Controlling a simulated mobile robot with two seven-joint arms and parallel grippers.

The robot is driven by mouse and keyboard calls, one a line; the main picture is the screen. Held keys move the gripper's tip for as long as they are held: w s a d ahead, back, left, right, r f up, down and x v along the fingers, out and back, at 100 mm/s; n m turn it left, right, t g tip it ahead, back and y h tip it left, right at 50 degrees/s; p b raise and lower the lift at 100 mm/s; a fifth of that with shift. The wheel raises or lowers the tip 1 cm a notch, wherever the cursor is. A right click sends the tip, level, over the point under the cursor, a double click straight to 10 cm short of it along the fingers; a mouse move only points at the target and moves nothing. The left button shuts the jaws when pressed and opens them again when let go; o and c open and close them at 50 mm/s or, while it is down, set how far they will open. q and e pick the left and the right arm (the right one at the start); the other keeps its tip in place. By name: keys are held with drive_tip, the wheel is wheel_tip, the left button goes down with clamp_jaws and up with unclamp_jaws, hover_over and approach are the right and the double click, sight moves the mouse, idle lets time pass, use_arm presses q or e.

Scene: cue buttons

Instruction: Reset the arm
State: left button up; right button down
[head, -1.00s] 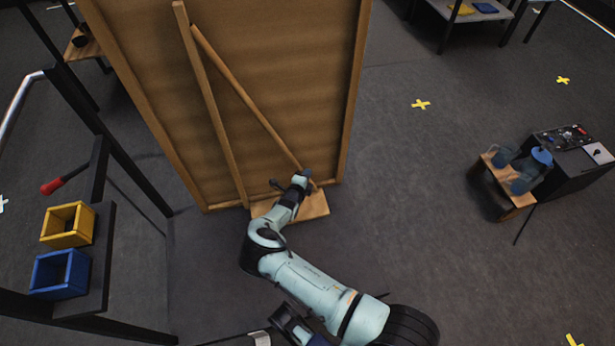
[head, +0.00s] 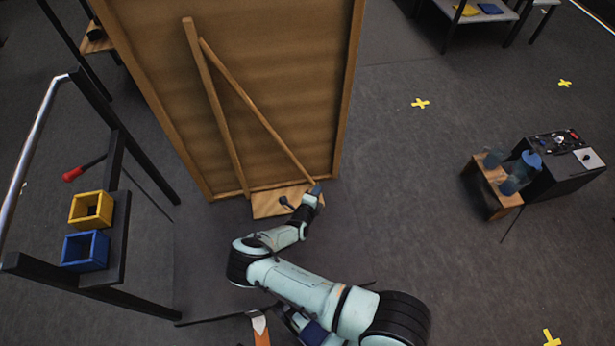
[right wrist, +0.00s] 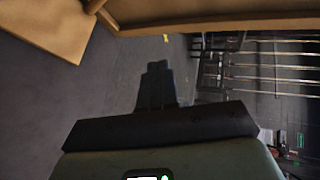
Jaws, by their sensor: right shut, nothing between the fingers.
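My right arm comes in from the bottom right of the head view and bends up toward the foot of a large wooden panel (head: 285,90). Its gripper (head: 317,188) is small there, near the panel's lower right corner and over the wooden base piece (head: 268,205). In the right wrist view the dark fingers of the right gripper (right wrist: 156,72) are together, with nothing between them. Wooden boards show above them in that view. My left gripper does not show. No cue buttons can be made out.
At left, a black shelf frame holds a yellow box (head: 91,209) and a blue box (head: 86,250), with a red-tipped lever (head: 73,174) behind. At right, blue cups (head: 513,180) stand on a wooden stand by a black machine (head: 560,165).

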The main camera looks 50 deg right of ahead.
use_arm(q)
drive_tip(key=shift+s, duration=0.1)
use_arm(e)
drive_tip(key=shift+s, duration=0.15)
